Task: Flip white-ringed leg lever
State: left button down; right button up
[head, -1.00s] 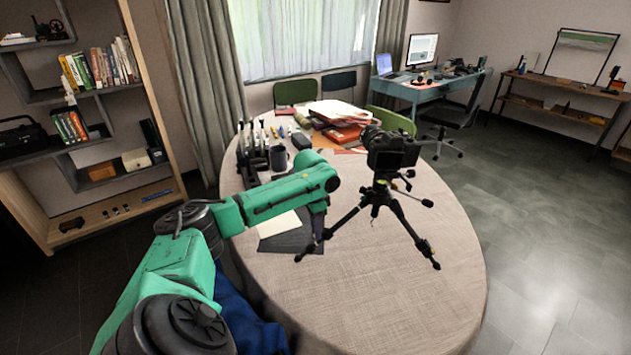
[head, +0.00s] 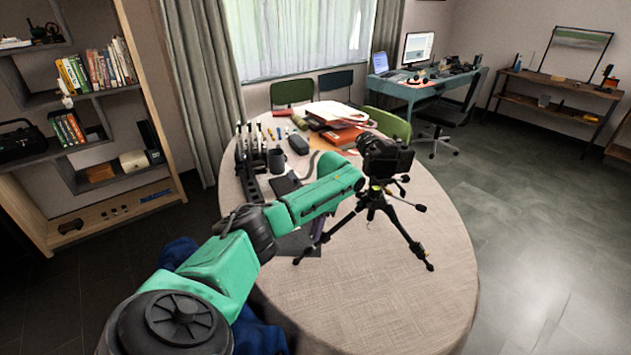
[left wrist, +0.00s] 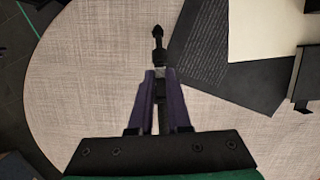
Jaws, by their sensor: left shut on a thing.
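A black camera (head: 384,158) sits on a small black tripod (head: 372,198) that stands upright on the round table. One tripod leg reaches front right and another front left, partly behind my left arm. My left gripper shows only as a dark purple sliver (head: 318,228) below the forearm, by the front-left leg. In the left wrist view my left gripper (left wrist: 158,75) is shut on a thin black part. A black leg end with a rounded foot (left wrist: 158,32) sticks out beyond the fingertips. A small pale patch shows between the tips; I cannot tell whether it is the white-ringed lever.
The table (head: 400,315) has a beige cloth and is clear in front and at right. A dark folder with cream paper (left wrist: 268,30) lies beside the leg foot.

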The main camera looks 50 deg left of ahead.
pick_arm(q)
jog(key=c, duration=0.9)
grip_release()
jog(key=shift+o, duration=0.2)
jog(key=shift+r, duration=0.1)
jog(key=a+v, duration=0.1)
jog(key=v, duration=0.9)
jog(key=s+p+v, duration=0.1)
jog(key=p+v, duration=0.1)
jog(key=v, duration=0.2)
send_over(323, 233)
jog(key=shift+w+d+r, duration=0.2)
jog(key=shift+w, duration=0.25)
